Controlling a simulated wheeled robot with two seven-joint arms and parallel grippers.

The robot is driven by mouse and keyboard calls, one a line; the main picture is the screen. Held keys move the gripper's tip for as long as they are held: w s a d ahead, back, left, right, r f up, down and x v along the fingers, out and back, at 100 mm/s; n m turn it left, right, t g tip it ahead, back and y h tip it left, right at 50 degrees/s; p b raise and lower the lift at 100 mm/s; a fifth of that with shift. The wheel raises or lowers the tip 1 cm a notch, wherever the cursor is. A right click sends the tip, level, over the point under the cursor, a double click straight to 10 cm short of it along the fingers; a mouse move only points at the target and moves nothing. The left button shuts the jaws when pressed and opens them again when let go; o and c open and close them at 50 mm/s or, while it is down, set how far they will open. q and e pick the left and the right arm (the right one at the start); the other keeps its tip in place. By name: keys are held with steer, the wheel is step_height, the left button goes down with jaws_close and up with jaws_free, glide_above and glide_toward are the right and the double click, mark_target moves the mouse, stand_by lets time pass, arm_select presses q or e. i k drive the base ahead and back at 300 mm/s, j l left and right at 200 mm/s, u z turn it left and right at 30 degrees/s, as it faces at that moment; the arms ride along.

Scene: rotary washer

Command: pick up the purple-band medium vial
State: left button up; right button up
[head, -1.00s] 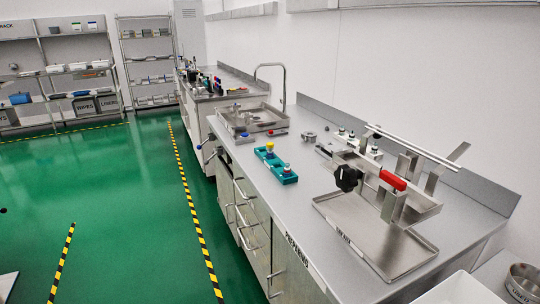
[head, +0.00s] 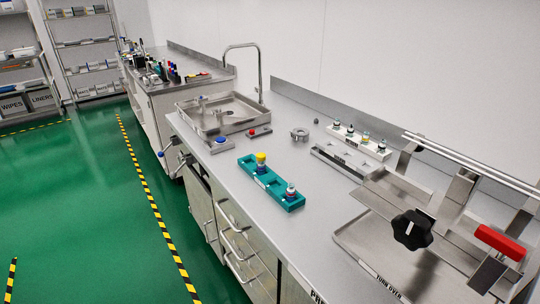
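A teal rack (head: 272,184) lies on the steel bench, with a yellow-capped vial (head: 261,159) upright at its far end and a pale-capped vial (head: 291,192) with a dark band upright at its near end. Several small vials (head: 350,131) stand in a white rack (head: 372,150) farther right, near the wall. The bands are too small for me to tell which vial has the purple one. Neither of my grippers is in view.
A steel fixture with a black knob (head: 412,229) and a red handle (head: 499,243) fills the bench's right side. A sink (head: 215,114), a blue button (head: 220,140) and a red button (head: 252,133) are beyond the teal rack.

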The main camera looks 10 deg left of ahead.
mark_target(261, 168)
steer(key=i+j+z, duration=0.25)
steer(key=i+j, duration=0.15)
steer(key=j, duration=0.15)
steer(key=i+j+z, duration=0.15)
steer(key=j, duration=0.2)
steer(key=i+j+z, duration=0.3)
steer(key=j, duration=0.35)
steer(key=i+j+z, duration=0.1)
steer(key=j, duration=0.3)
steer(key=i, duration=0.05)
